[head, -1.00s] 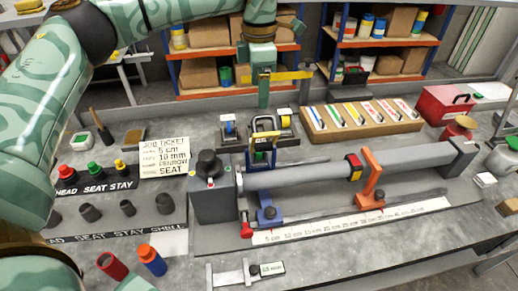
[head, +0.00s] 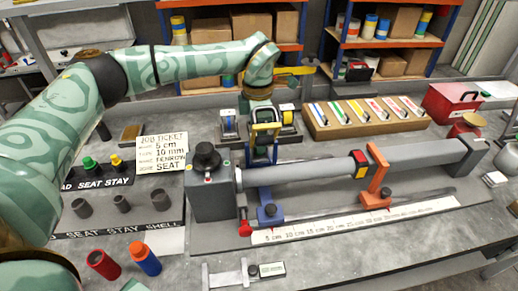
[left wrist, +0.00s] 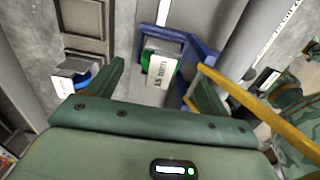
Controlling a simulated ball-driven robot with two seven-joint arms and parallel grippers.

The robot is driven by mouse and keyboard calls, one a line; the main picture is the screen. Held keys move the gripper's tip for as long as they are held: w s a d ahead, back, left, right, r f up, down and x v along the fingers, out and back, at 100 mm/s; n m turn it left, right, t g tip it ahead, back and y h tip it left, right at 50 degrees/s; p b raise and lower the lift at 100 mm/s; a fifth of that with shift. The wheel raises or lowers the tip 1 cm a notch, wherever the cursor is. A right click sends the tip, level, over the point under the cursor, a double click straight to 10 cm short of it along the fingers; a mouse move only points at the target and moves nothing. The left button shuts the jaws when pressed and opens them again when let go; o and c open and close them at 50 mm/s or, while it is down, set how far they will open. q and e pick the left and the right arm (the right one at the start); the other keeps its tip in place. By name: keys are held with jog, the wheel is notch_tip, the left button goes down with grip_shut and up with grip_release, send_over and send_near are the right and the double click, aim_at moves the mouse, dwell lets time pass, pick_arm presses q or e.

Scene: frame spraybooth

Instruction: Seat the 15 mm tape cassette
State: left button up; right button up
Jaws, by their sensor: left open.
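In the left wrist view, a cassette with a white "15 mm" label and green tape (left wrist: 160,70) lies between the fingers of my open left gripper (left wrist: 160,76). I see no contact. A blue frame (left wrist: 179,40) is close beside the cassette; whether the cassette sits inside it I cannot tell. In the head view, my left gripper (head: 258,107) is low behind the blue frame with the yellow top (head: 263,146), its fingers mostly hidden. The 15 mm cassette is not distinguishable there. My right gripper is not in view.
A blue-taped cassette (head: 228,122) and a yellow-taped one (head: 287,118) stand on either side of the gripper. The grey tube (head: 300,170) runs right of the blue frame, with an orange support (head: 376,188).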

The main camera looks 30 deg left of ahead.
pick_arm(q)
jog(key=shift+f, duration=0.8)
jog(key=shift+r, duration=0.1)
jog(key=c, duration=1.1)
